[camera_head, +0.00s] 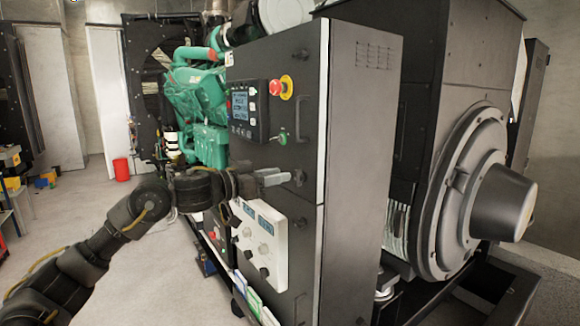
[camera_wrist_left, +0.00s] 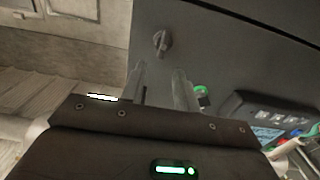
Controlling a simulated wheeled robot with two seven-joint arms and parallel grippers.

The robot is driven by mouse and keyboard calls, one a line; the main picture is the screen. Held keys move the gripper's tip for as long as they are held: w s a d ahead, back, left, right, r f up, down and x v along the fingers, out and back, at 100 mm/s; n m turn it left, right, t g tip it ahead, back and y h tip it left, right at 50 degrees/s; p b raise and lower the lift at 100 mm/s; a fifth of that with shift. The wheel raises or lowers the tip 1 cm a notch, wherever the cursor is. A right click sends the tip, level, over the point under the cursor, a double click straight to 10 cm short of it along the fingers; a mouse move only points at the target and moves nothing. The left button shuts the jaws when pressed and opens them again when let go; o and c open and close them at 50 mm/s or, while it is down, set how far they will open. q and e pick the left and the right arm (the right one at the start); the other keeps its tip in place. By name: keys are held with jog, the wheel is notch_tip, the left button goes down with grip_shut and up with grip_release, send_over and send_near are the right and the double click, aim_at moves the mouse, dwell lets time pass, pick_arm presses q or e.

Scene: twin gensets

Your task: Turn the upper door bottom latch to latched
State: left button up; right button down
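The upper door bottom latch (camera_head: 299,178) is a small dark knob low on the grey cabinet's upper door (camera_head: 290,150). In the left wrist view the latch (camera_wrist_left: 162,42) is a dark turn-knob on the grey panel, beyond the fingertips and roughly in line with the gap between them. My left gripper (camera_head: 276,177) points right toward the latch, just short of it in the head view. In the left wrist view the gripper (camera_wrist_left: 160,72) has its two pale fingers apart with nothing between them. My right gripper is not in view.
Above the latch are a dark door handle (camera_head: 302,119), a key switch (camera_head: 283,138), a control screen (camera_head: 248,110) and a red emergency stop (camera_head: 281,87). Another dark latch (camera_head: 300,57) sits near the door's top. A white gauge panel (camera_head: 259,238) lies below my gripper. Open floor lies left.

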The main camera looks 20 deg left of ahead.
aim_at(306, 173)
pick_arm(q)
jog(key=shift+p+x, duration=0.7)
jog(key=shift+x, duration=1.65)
grip_shut()
